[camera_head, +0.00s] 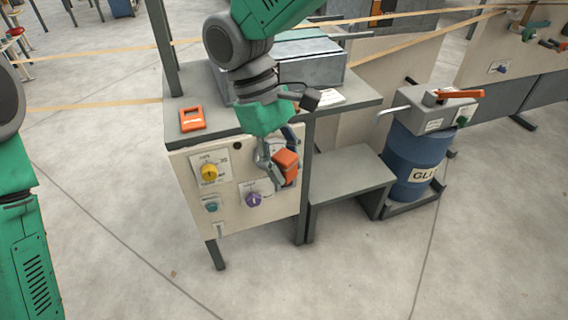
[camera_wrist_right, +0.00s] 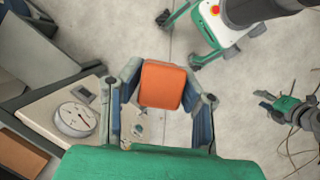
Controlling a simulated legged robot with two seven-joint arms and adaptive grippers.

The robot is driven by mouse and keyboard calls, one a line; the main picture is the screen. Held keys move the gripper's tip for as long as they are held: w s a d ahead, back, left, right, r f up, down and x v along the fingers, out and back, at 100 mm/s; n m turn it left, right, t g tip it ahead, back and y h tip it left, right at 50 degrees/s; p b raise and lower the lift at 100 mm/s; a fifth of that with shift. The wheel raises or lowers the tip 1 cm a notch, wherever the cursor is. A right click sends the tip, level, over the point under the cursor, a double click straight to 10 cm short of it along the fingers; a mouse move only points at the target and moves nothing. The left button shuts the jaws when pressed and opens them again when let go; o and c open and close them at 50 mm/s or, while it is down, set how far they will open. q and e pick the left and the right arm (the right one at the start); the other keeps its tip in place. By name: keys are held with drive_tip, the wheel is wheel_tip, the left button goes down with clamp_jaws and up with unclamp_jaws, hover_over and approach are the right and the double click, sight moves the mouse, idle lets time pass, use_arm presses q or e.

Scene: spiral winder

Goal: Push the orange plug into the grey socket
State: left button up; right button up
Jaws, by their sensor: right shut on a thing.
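My right gripper (camera_head: 275,160) is in front of the upper right of the cream control panel (camera_head: 225,218) in the head view. It is shut on the orange plug (camera_head: 286,167), a rounded block. In the right wrist view the plug (camera_wrist_right: 162,85) sits between both fingers, with floor behind it. I cannot pick out the grey socket for certain; a small grey square (camera_wrist_right: 84,95) shows beside the dial in the wrist view. My left arm is at the left edge of the head view, its gripper out of frame. What looks like my left gripper (camera_wrist_right: 264,99) is small at the wrist view's right.
The panel carries a yellow knob (camera_head: 209,171), a purple knob (camera_head: 253,199) and a teal knob (camera_head: 211,206). An orange handheld device (camera_head: 192,117) lies on the tabletop above. A low grey bench (camera_head: 350,176) and a blue drum (camera_head: 415,160) stand right. The front floor is clear.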

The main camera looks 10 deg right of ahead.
drive_tip(key=s+d+r+m+y, duration=0.1)
drive_tip(key=s+d+r+m, duration=0.1)
drive_tip(key=d+r, duration=0.3)
drive_tip(key=shift+m+g, duration=0.3)
drive_tip(key=shift+m, duration=0.3)
drive_tip(key=shift+r, duration=0.1)
drive_tip(key=w+a+m+y, duration=0.1)
drive_tip(key=w+a+m, duration=0.3)
drive_tip(key=w+a, duration=0.4)
drive_tip(key=a, duration=0.5)
drive_tip(key=shift+w+m+y, duration=0.3)
drive_tip(key=shift+w+y, duration=0.05)
drive_tip(key=shift+y, duration=0.05)
drive_tip(key=s+d+f, duration=0.5)
drive_tip(key=d+f, duration=0.3)
drive_tip(key=d, duration=0.3)
drive_tip(key=s+d+f, duration=0.6)
drive_tip(key=d+f, duration=0.2)
drive_tip(key=d, duration=0.4)
drive_tip(key=shift+f, duration=0.2)
drive_tip(key=shift+d, duration=0.15)
